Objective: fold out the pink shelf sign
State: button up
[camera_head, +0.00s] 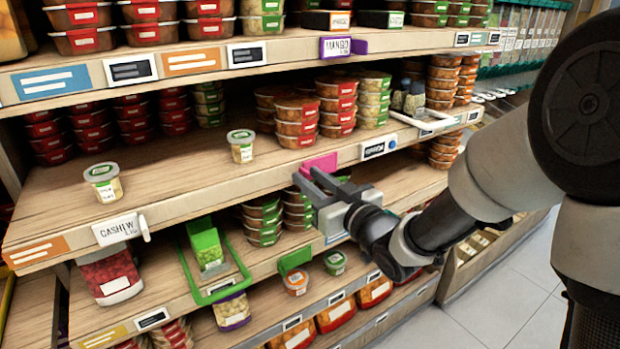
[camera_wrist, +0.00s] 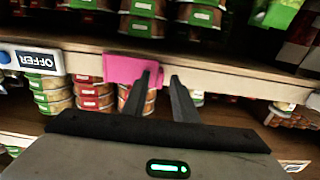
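The pink shelf sign (camera_head: 318,164) sits on the front edge of the middle shelf in the head view. It also shows in the wrist view (camera_wrist: 122,68), left of my fingers and partly behind one fingertip. My gripper (camera_head: 304,174) is at the shelf edge, just below and in front of the sign. In the wrist view its two fingers (camera_wrist: 162,74) are apart with a narrow gap and nothing clearly between them. One fingertip overlaps the sign's edge; I cannot tell whether it touches.
A purple MANGO sign (camera_head: 343,46) is on the shelf above. A green frame sign (camera_head: 215,270) juts out below left. Stacked tubs (camera_head: 297,123) stand behind the edge. The aisle floor (camera_head: 500,290) is clear.

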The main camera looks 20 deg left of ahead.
grip_shut()
dwell(1.4)
